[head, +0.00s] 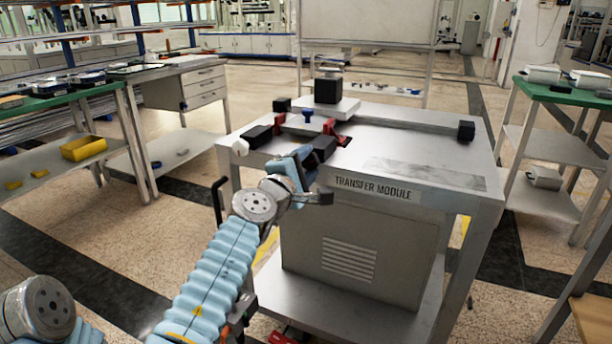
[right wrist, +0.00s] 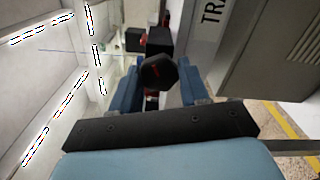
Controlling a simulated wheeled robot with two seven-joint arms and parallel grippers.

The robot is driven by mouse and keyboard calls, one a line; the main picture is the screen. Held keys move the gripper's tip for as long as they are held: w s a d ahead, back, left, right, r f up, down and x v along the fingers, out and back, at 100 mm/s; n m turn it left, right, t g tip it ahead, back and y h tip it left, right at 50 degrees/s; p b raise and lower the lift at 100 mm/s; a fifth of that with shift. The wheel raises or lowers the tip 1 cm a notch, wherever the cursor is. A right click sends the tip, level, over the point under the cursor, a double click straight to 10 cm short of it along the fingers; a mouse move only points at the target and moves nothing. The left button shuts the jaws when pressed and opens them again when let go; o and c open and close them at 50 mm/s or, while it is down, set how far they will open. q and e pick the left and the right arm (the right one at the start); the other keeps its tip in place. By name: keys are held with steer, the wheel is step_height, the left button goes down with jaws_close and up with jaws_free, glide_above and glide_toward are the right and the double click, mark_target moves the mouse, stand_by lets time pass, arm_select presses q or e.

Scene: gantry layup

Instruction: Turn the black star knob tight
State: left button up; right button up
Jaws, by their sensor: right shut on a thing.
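The black star knob (right wrist: 158,73) shows in the right wrist view, between the two blue fingers of my right gripper (right wrist: 160,82). The gripper is shut on it. In the head view my right gripper (head: 304,158) reaches the front edge of the transfer module table (head: 400,150), beside the red and black fixture (head: 306,128). There the fingers hide the knob, and I cannot tell how tight it is. My left gripper is out of view.
A black block (head: 327,88) stands on a pale plate at the back of the table. A black end block (head: 258,137) and a white round knob (head: 240,147) lie left of my gripper. The table's right part is mostly clear. A green-topped bench (head: 565,92) stands at right.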

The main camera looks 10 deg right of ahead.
steer(key=m+b, duration=0.2)
steer(key=m, duration=0.1)
steer(key=shift+f, duration=0.35)
steer(key=m+b, duration=0.8)
steer(key=m, duration=0.1)
steer(key=shift+m, duration=0.4)
steer(key=m+b, duration=0.3)
steer(key=m, duration=0.2)
steer(key=shift+r+b, duration=0.1)
steer(key=shift+b, duration=0.2)
steer(key=m, duration=0.2)
steer(key=shift+r+m+b, duration=0.1)
steer(key=shift+m+b, duration=0.3)
steer(key=shift+m, duration=0.9)
steer(key=shift+r, duration=0.1)
steer(key=o, duration=1.1)
steer(key=shift+c, duration=0.2)
